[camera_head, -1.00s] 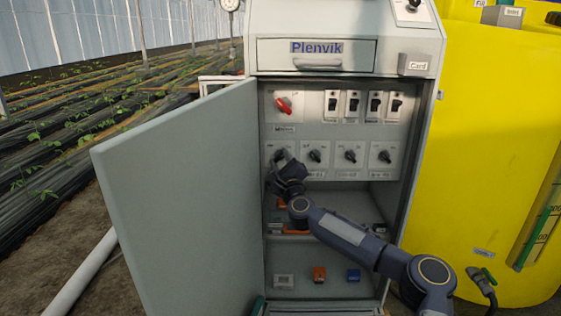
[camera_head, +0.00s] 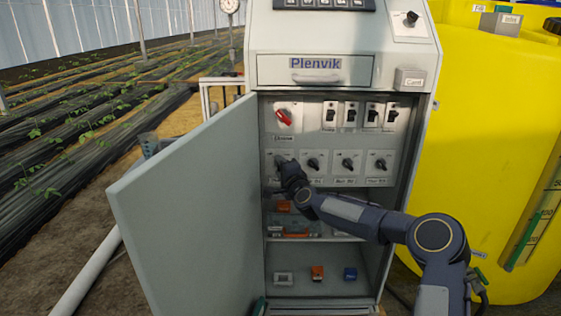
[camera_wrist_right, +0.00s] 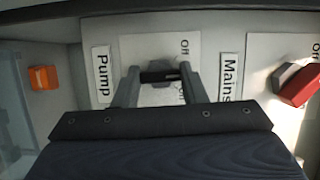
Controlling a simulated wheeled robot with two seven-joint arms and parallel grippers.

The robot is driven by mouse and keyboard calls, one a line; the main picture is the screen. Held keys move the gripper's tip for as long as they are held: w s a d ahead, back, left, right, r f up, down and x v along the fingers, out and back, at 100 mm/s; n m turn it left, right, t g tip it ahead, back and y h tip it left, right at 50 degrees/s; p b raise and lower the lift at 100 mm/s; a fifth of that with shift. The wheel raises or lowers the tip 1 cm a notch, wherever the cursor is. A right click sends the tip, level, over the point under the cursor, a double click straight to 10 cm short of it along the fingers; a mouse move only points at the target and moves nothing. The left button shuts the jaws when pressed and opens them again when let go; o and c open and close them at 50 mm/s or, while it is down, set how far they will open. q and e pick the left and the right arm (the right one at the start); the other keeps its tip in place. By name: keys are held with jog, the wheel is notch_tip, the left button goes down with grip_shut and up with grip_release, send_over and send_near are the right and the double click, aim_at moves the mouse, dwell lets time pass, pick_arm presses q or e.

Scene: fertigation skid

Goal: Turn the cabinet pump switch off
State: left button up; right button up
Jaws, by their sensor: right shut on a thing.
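The cabinet (camera_head: 256,180) stands open. Its pump switch, a black knob (camera_wrist_right: 158,76), sits on a pale plate between the "Pump" label (camera_wrist_right: 103,74) and the "Mains" label (camera_wrist_right: 230,77). My right gripper (camera_wrist_right: 160,78) is shut on this knob, one finger on each side. In the head view the right gripper (camera_head: 284,170) is at the leftmost knob of the lower row and hides much of it. "Off" is printed beside the knob; which mark the knob points to I cannot tell. My left gripper is not in view.
A red mains switch (camera_head: 284,117) sits just above. Several breakers (camera_head: 350,115) and black knobs (camera_head: 347,163) lie to the right. The open door (camera_head: 190,215) blocks the left. A yellow tank (camera_head: 500,150) stands close on the right.

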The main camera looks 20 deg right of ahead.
jog(key=shift+a+r+n+g+h+p, duration=0.1)
jog(key=shift+n+g+h+p, duration=0.5)
jog(key=shift+n+p, duration=1.65)
jog(key=shift+n+g+h+p, duration=0.3)
jog(key=shift+n+g+p, duration=0.8)
jog(key=shift+p, duration=2.05)
jog(key=shift+n, duration=0.25)
jog(key=o, duration=1)
jog(key=v, duration=0.7)
jog(key=shift+s, duration=0.4)
